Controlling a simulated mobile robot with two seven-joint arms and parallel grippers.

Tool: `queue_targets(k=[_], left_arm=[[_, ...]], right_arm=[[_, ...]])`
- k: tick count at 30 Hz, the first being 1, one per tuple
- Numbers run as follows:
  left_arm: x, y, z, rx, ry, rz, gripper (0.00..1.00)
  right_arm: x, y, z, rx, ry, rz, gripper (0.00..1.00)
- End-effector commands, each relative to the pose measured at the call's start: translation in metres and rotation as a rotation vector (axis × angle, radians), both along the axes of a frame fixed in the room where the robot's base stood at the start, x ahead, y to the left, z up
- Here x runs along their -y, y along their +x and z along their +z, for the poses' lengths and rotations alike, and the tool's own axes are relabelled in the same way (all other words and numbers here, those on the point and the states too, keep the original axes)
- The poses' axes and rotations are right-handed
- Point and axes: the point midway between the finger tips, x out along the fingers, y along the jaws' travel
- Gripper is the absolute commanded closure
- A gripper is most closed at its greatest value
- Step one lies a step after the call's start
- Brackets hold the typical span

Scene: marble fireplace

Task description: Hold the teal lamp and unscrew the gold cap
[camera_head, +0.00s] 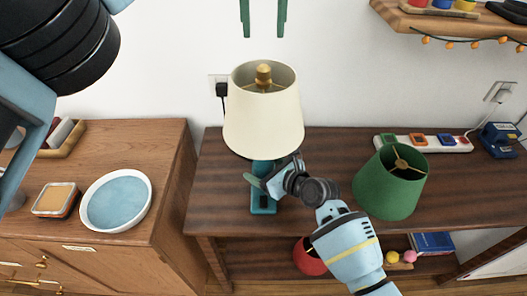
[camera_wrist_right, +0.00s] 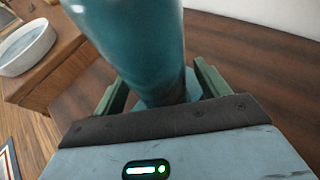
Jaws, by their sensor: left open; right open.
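The teal lamp stands upright on the dark wooden table, its teal body (camera_head: 263,168) partly hidden below a cream shade (camera_head: 262,128). The gold cap (camera_head: 263,74) shows at the top, inside the shade's open rim. My right gripper (camera_head: 262,183) is at the lamp body below the shade. In the right wrist view, its open green fingers (camera_wrist_right: 160,92) stand on either side of the teal body (camera_wrist_right: 140,45); contact cannot be told. My left gripper (camera_head: 263,22) is open and empty at the top edge of the head view, above the lamp in the picture and apart from it.
A left cabinet (camera_head: 150,150) holds a white-rimmed bowl (camera_head: 115,226). A wall shelf (camera_head: 450,24) with orange lights hangs upper right.

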Motion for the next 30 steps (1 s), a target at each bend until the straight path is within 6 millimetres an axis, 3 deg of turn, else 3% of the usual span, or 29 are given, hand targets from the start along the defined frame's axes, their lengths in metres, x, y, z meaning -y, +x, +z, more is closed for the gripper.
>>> queue_targets(k=[9,26,30], left_arm=[[0.0000,0.0000,0.0000,0.000,0.000,0.000,0.59],[0.0000,0.0000,0.0000,0.000,0.000,0.000,0.59],[0.0000,0.0000,0.0000,0.000,0.000,0.000,0.59]], right_arm=[[-0.0012,0.0011,-0.0008,0.000,0.000,0.000,0.25],[-0.0010,0.0010,-0.0009,-0.001,-0.001,0.000,0.99],[-0.0010,0.0010,-0.0009,-0.001,-0.001,0.000,1.00]])
